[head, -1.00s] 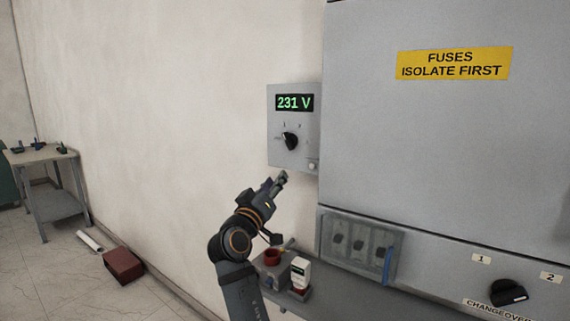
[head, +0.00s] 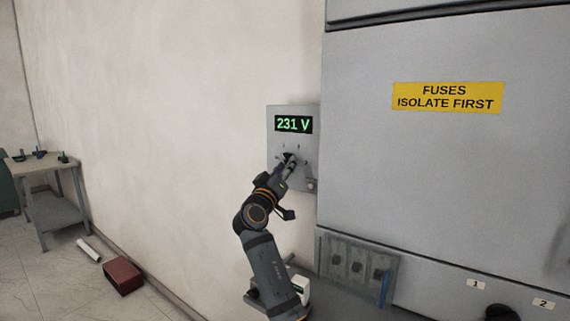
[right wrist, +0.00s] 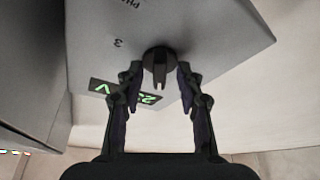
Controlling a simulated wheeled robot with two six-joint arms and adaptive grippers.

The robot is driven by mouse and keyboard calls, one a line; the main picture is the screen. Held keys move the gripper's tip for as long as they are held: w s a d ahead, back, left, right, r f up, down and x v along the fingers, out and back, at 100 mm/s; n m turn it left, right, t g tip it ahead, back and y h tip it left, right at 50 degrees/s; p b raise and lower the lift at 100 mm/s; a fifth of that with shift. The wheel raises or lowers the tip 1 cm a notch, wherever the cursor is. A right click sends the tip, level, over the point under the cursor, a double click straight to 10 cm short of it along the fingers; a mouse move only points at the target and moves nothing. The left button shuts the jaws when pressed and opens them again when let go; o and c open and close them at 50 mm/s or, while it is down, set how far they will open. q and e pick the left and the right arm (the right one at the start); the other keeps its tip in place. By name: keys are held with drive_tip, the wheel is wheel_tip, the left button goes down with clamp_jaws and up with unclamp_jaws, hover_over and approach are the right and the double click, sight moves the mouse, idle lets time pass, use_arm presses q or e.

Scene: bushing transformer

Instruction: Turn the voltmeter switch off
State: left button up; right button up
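The voltmeter (head: 276,116) is a grey box on the wall with a green display reading 231 V. It also shows in the right wrist view (right wrist: 225,30). Its black rotary switch (right wrist: 159,62) sits on the front face below the display; in the head view my gripper partly covers it. My right gripper (head: 288,163) is at the switch. In the right wrist view its two fingers (right wrist: 159,82) are apart, one on each side of the knob, with gaps visible between them and it. My left gripper is in no view.
A large grey cabinet (head: 420,160) with a yellow fuses label (head: 448,97) stands right of the voltmeter. A fuse panel (head: 357,265) is low on it. A side table (head: 40,170) and a red-brown box (head: 123,276) are at the left. The wall left of the voltmeter is clear.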

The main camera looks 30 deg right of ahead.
clamp_jaws()
idle(0.3)
drive_tip(key=n+y+p, duration=0.1)
drive_tip(key=n+p, duration=0.3)
drive_tip(key=p, duration=0.2)
drive_tip(key=n+y+p, duration=0.2)
drive_tip(key=n+p, duration=0.3)
drive_tip(key=p, duration=0.2)
drive_tip(key=r+n+y+p, duration=0.1)
drive_tip(key=n+y+p, duration=0.1)
drive_tip(key=n+p, duration=0.3)
drive_tip(key=shift+s+d+t+p, duration=0.15)
drive_tip(key=shift+s+t+p, duration=0.15)
drive_tip(key=shift+p, duration=0.4)
drive_tip(key=shift+f, duration=0.1)
